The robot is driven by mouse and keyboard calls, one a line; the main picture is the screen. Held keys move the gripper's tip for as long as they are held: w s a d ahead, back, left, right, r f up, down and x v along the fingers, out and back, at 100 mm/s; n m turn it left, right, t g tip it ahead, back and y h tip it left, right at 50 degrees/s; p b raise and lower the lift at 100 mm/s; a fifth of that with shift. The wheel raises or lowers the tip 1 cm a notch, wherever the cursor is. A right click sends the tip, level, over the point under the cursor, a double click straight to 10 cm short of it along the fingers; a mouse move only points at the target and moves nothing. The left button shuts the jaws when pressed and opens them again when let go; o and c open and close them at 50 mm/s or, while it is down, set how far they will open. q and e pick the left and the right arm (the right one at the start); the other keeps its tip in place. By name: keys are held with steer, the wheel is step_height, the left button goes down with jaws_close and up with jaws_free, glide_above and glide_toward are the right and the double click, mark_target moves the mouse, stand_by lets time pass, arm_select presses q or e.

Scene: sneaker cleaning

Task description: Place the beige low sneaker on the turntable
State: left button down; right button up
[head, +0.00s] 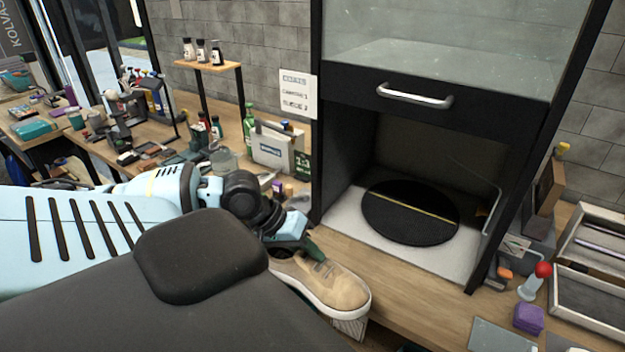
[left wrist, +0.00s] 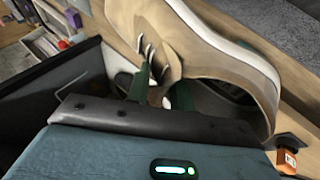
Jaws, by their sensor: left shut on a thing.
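The beige low sneaker (head: 325,284) has a white sole and is held in my left gripper (head: 290,245), in front of the cabinet at the bench's front edge. In the left wrist view the sneaker (left wrist: 200,45) fills the top, and my left gripper (left wrist: 160,97) has its green fingers shut on it near the tongue and collar. The turntable (head: 410,212) is a black disc with a yellow line across it. It lies bare inside the open black cabinet, behind and to the right of the sneaker. My right gripper is not in view.
The cabinet's glass door with its handle (head: 414,96) is raised above the opening. Dark posts flank the opening. A red-topped bottle (head: 536,281), a purple block (head: 528,318) and grey trays (head: 590,305) stand at right. Bottles and a box (head: 275,148) crowd the left bench.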

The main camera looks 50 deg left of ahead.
arm_select(q)
steer(key=shift+f, duration=0.1)
stand_by(0.7)
steer(key=shift+d+f, duration=0.15)
steer(key=shift+d, duration=0.15)
steer(key=m+g+h, duration=0.1)
steer(key=m, duration=0.1)
glide_toward(356, 283)
steer(key=x, duration=0.5)
steer(key=shift+f, duration=0.15)
steer(key=w+d+r+m+g+h, duration=0.1)
steer(key=w+d+r+m, duration=0.1)
steer(key=d, duration=0.5)
steer(key=shift+d+r+m+g, duration=0.3)
steer(key=shift+d+r+m, duration=0.05)
steer(key=shift+r+m, duration=0.15)
stand_by(2.1)
steer(key=d, duration=1.4)
steer(key=shift+d, duration=0.25)
steer(key=shift+a, duration=0.15)
